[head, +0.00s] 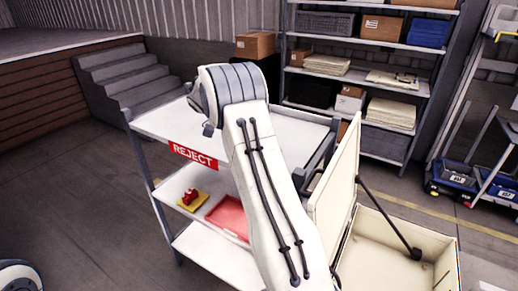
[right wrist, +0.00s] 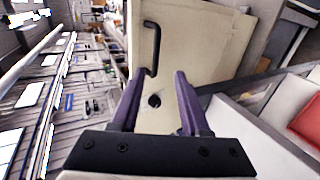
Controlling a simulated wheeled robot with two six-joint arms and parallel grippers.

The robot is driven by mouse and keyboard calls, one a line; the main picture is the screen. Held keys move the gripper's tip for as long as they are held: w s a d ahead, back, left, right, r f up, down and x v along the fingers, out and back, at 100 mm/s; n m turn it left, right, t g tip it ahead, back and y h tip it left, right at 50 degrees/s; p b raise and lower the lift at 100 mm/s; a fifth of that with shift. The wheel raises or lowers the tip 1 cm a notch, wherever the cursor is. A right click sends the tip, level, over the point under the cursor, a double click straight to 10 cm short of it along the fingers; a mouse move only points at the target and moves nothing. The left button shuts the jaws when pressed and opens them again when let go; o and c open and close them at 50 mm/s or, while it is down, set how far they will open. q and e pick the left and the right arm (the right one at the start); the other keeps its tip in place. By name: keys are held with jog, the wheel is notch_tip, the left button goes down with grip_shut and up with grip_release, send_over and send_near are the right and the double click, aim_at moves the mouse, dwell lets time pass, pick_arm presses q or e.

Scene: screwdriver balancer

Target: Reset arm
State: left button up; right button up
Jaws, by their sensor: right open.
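My right arm (head: 265,180) reaches up across the middle of the head view, in front of the cart. Its gripper is hidden there. In the right wrist view my right gripper (right wrist: 159,85) shows two purple fingers spread apart with nothing between them. Beyond the fingers is a cream panel (right wrist: 195,40) with a black handle (right wrist: 152,45). I cannot tell how far the fingers are from it. My left gripper is not in view.
A REJECT cart (head: 150,122) holds a red tray (head: 228,215) and a red and yellow item (head: 192,199) on its middle shelf. An open cream box (head: 395,250) with a raised lid (head: 337,195) stands at right. Shelving (head: 365,70) is behind.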

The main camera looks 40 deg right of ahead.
jog(key=s+a+f+n+t+b, duration=0.1)
jog(key=a+f+n+t+b, duration=0.8)
jog(key=a, duration=0.9)
jog(key=s+a+f+n+t+y+b, duration=0.3)
jog(key=s+a+f+n+b, duration=0.7)
jog(key=s+a+f, duration=0.5)
notch_tip(320, 180, down, 3)
jog(key=a+n+y, duration=0.1)
jog(key=a+n, duration=0.1)
jog(key=shift+a+n+y, duration=0.15)
jog(key=shift+n+y, duration=0.25)
jog(key=shift+s, duration=0.1)
